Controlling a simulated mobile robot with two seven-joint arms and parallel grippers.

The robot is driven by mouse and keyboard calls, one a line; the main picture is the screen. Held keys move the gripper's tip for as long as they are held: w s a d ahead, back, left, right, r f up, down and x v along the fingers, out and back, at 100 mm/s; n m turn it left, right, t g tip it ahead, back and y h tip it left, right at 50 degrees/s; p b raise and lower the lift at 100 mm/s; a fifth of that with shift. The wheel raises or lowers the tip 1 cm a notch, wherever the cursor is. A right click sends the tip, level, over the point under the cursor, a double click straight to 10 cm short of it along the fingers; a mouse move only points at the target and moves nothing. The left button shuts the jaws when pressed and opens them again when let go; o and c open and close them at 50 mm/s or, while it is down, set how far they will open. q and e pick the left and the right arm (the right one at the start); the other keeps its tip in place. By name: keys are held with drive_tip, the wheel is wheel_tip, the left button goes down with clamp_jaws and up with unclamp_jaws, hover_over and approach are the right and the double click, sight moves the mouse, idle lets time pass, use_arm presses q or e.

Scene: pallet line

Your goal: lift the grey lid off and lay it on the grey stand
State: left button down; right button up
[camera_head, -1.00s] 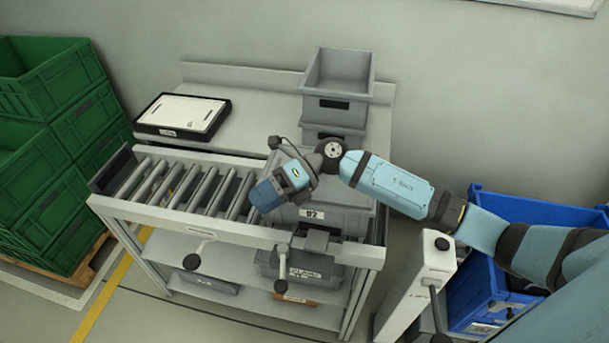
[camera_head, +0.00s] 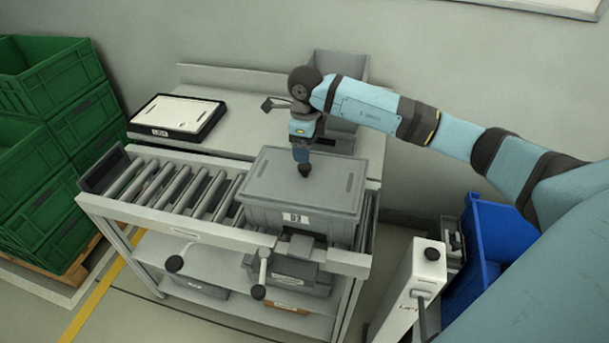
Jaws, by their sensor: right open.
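The grey lid (camera_head: 335,184) lies flat on top of the grey crate (camera_head: 285,215), which sits on the roller conveyor and has a white label on its front. My right gripper (camera_head: 304,171) points down over the left-middle part of the lid. It is open and holds nothing; whether its tips touch the lid cannot be told. A low stand (camera_head: 178,114) with a pale grey top, dark rim and small label is on the bench at the back left, with nothing on it. My left gripper is not in view.
Open grey crates (camera_head: 345,66) stand on the bench behind my arm. The conveyor rollers (camera_head: 165,188) left of the crate are bare. Green crates (camera_head: 45,150) are stacked at the left. A white post (camera_head: 410,285) and a blue bin (camera_head: 495,235) stand at the right.

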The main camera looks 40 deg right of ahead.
sight(305, 165)
drive_tip(key=shift+s+a+f+p, duration=0.1)
drive_tip(key=shift+f+p, duration=0.5)
drive_tip(key=shift+f, duration=2.75)
drive_tip(key=c, duration=1.1)
drive_tip(key=shift+r, duration=0.1)
